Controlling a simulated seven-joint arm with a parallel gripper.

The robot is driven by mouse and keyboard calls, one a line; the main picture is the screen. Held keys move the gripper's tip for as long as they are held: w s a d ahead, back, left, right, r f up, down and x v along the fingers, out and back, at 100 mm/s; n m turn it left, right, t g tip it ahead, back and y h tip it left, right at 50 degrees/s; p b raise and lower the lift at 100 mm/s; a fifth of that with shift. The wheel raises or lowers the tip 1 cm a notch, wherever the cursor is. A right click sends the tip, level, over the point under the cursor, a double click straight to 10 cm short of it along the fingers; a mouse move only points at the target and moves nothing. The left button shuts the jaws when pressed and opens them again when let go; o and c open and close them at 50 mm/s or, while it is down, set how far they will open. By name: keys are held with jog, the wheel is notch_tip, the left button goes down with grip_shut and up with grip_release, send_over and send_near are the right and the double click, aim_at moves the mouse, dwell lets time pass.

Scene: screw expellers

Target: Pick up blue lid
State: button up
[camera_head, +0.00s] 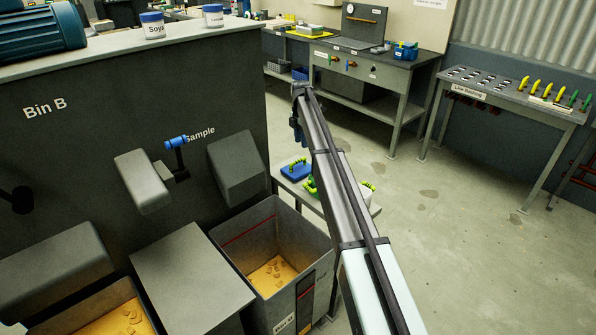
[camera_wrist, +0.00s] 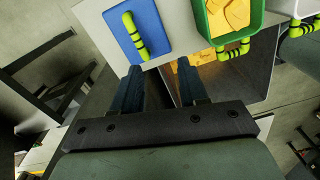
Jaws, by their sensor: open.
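The blue lid (camera_wrist: 152,33) is a flat blue slab with a lime-green handle with dark bands. It lies on a small grey side table (camera_wrist: 178,16), at the top left of the wrist view. It also shows in the head view (camera_head: 294,172), left of my arm. My gripper (camera_wrist: 160,72) is open, with nothing between its dark blue fingers. In the wrist view the fingertips are just below the lid, near the table's edge, apart from the handle. In the head view my gripper (camera_head: 297,132) is small and appears above the lid, partly hidden by the arm.
A green container (camera_wrist: 232,20) with orange-yellow pieces and green handles stands right of the lid. A white container (camera_wrist: 302,12) is beyond it. A grey bin (camera_head: 310,245) with yellow material stands in front of the table. The Bin B machine (camera_head: 75,150) blocks the left.

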aim_at(298, 161)
jog(key=w+f+m, duration=0.1)
jog(key=f+m, duration=0.2)
jog(key=m, duration=0.8)
jog(key=w+a+f+m, duration=0.1)
jog(key=f+m, duration=0.1)
jog(key=m, duration=0.9)
jog(key=w+f+m, duration=0.1)
jog(key=f+m, duration=0.2)
jog(key=m, duration=0.8)
jog(key=shift+w+a+f+m, duration=0.2)
jog(key=shift+w+f+m, duration=0.15)
jog(key=shift+m, duration=0.05)
jog(key=shift+s+a+f, duration=0.1)
jog(key=shift+s+f, duration=0.05)
jog(key=shift+f, duration=2.4)
grip_shut()
